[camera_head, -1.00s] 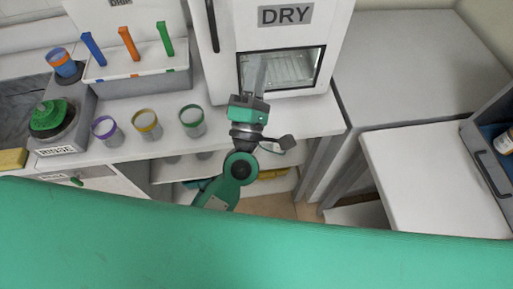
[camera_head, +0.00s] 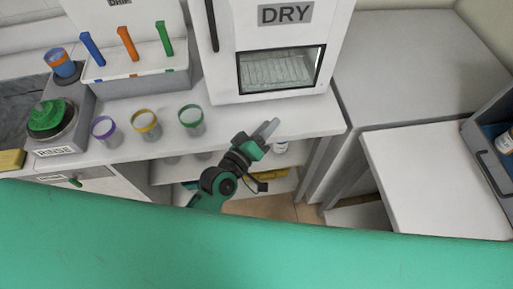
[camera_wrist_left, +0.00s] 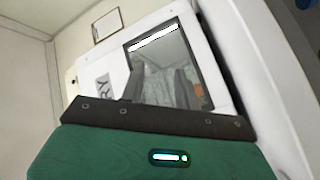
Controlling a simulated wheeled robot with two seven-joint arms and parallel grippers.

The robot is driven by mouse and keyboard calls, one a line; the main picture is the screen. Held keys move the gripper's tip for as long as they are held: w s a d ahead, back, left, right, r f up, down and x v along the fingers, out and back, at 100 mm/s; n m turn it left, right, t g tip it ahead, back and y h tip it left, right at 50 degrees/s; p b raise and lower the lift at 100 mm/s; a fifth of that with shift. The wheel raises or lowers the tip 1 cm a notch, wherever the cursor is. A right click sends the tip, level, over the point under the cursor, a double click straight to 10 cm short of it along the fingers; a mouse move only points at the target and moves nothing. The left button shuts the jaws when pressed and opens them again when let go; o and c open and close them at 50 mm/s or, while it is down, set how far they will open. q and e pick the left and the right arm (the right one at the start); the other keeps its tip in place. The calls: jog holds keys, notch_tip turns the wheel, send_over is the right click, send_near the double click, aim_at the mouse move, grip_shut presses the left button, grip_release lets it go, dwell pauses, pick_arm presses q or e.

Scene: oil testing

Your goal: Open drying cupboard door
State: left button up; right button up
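The white drying cupboard (camera_head: 225,70) stands at the back centre, with a DRY label (camera_head: 285,14) above its glass window (camera_head: 280,69). Its door looks closed. A long black upright handle (camera_head: 211,25) is on the left of the door; its top is cut off. My left gripper (camera_head: 267,128) is below the window, in front of the counter edge, tilted up to the right and apart from the handle. Its fingers overlap, so their gap is unclear. In the left wrist view, the cupboard window (camera_wrist_left: 165,65) lies ahead, tilted. My right gripper is not in view.
Purple (camera_head: 107,131), yellow (camera_head: 146,124) and green-rimmed (camera_head: 191,120) beakers stand on the counter left of my gripper. The rinse unit (camera_head: 48,118) is farther left. A white side table (camera_head: 425,170) and a grey-blue cabinet (camera_head: 490,150) are on the right.

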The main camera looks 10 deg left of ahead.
pick_arm(q)
notch_tip(320, 180, down, 9)
jog(key=s+a+m+g+y, duration=0.1)
jog(key=a+m+g, duration=0.1)
jog(key=g, duration=0.1)
jog(key=shift+s+a, duration=0.2)
jog(key=shift+s, duration=0.15)
